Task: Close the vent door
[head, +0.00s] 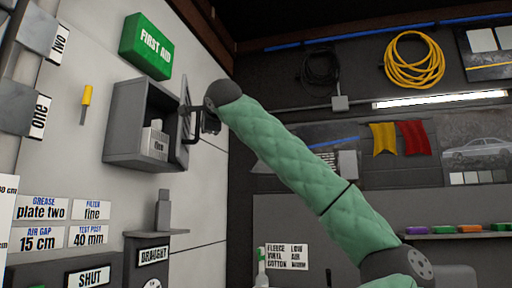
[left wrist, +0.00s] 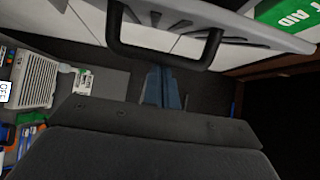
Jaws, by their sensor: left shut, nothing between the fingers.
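The vent door (head: 184,152) stands open at the right side of a grey wall box (head: 122,125), seen nearly edge-on in the head view. Its dark handle sticks out to the right. In the left wrist view the slotted door (left wrist: 255,30) crosses the top, with the black bar handle (left wrist: 165,48) below its edge. My left gripper (head: 210,124) is shut and empty, close beside the handle on the door's outer side; I cannot tell whether they touch. A block labelled "fine" (head: 155,143) sits inside the box. My right gripper is not in view.
A green first aid box (head: 147,46) hangs above the vent box. Wall labels (head: 63,222) are at lower left. A shelf with coloured blocks (head: 470,230) is at right.

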